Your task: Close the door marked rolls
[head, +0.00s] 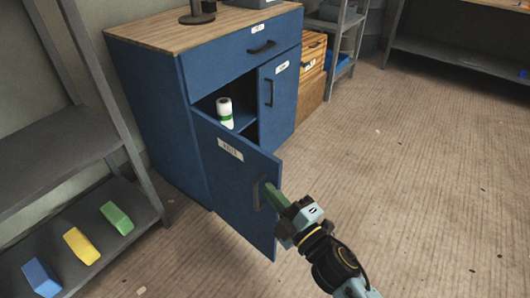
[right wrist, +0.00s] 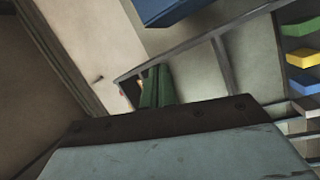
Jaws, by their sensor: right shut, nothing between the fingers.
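A blue cabinet (head: 150,110) with a wooden top stands against the wall in the head view. Its left door (head: 228,185) hangs open, swung out toward the front, with a white label too small to read surely and a dark handle (head: 259,192). The right door (head: 283,100) looks shut and has its own label. My right gripper (head: 275,196) is shut and empty, its green fingers close beside the open door's handle; whether they touch the door I cannot tell. The green fingers (right wrist: 155,86) also show in the right wrist view. My left gripper is not in view.
A grey rack (head: 60,150) with blue, yellow and green blocks is at the left. Wooden boxes (head: 312,75) stand right of the cabinet.

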